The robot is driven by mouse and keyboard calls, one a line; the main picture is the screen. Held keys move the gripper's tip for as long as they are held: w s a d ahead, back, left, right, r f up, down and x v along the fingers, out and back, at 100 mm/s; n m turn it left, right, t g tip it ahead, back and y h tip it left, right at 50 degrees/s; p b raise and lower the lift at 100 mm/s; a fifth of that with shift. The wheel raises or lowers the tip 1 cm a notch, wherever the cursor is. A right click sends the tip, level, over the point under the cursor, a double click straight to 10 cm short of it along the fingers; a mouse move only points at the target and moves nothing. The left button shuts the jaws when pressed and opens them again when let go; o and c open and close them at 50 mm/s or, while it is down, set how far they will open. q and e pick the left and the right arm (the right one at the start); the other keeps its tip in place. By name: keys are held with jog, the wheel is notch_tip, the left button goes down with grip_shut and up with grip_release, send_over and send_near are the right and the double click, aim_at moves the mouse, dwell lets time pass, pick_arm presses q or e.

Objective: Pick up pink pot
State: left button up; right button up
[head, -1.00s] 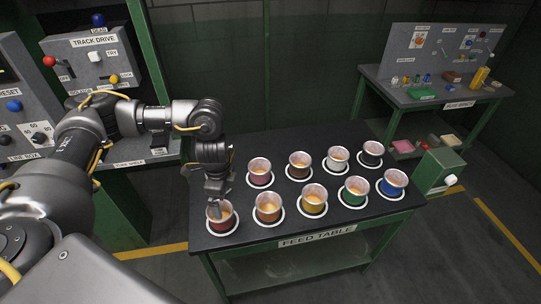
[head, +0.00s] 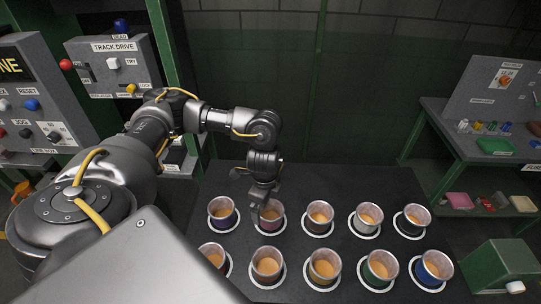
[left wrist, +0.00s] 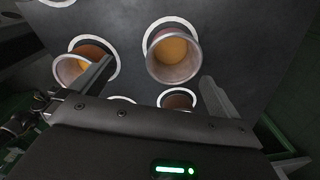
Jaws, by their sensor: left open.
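The pink pot (head: 270,221) stands upright in the back row on the black feed table, second from the left, with orange contents and a white ring around its base. My left gripper (head: 259,206) points down right over its rim and hides part of its back left side. In the left wrist view the jaws (left wrist: 155,88) are open with nothing clamped between them. A pinkish-walled pot (left wrist: 173,70) shows just beyond and between the fingers there; I cannot tell surely that it is the pink one. My right gripper is not in view.
Close neighbours are a purple pot (head: 223,220) to the left, a brown pot (head: 319,228) to the right and an orange-brown pot (head: 267,276) in front. Several more pots fill both rows. The table (head: 320,182) behind the back row is bare.

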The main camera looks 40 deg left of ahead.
aim_at(271, 211)
pick_arm(q)
jog(key=w+f, duration=0.2)
jog(key=f, duration=0.1)
jog(key=f+p, duration=0.1)
jog(key=shift+w+a+f, duration=0.1)
jog(key=shift+w+f, duration=0.25)
jog(key=shift+w, duration=0.05)
notch_tip(271, 211, down, 4)
jog(key=shift+r, duration=0.25)
jog(key=shift+s+r, duration=0.1)
jog(key=shift+s, duration=0.05)
jog(key=c, duration=0.9)
jog(key=shift+c, duration=0.7)
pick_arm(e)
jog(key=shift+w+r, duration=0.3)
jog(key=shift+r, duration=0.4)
